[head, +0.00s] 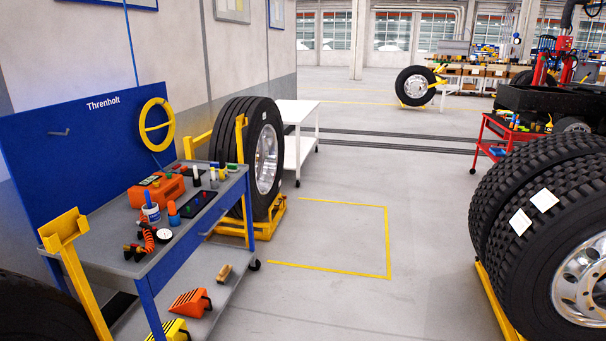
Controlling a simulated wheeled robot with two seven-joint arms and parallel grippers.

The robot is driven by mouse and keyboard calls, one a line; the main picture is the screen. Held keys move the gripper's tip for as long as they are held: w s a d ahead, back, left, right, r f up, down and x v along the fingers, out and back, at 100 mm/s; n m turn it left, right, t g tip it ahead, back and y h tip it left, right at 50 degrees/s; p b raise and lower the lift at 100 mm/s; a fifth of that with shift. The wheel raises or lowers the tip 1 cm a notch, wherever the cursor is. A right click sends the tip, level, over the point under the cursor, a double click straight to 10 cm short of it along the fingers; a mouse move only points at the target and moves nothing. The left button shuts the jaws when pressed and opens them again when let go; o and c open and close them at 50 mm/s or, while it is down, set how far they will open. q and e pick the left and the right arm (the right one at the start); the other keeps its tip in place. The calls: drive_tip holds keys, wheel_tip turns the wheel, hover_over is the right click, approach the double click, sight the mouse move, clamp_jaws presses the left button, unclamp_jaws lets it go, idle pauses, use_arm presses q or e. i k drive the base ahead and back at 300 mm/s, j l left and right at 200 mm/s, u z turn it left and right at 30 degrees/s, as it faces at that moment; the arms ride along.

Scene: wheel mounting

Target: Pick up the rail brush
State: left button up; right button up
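What looks like the rail brush, a small tan wooden-backed brush (224,272), lies on the lower shelf of the blue and grey workbench (150,289), towards its right end. It is small in the picture, and its bristles are hard to make out. An orange wedge-shaped chock (190,303) lies on the same shelf, nearer and to the left of the brush. Neither of my grippers is in view.
The bench top holds an orange case (168,192), a white tub, a gauge with a coiled hose and several small items. A wheel on a yellow dolly (262,222) stands behind the bench; large tyres (520,200) stand at right. The floor between is open.

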sight(225, 271)
drive_tip(key=i+u, duration=0.15)
drive_tip(key=i, duration=0.45)
drive_tip(key=i+l+u, duration=0.15)
drive_tip(key=i, duration=0.45)
drive_tip(key=i+l+u, duration=0.1)
drive_tip(key=i+l, duration=0.15)
drive_tip(key=i, duration=0.4)
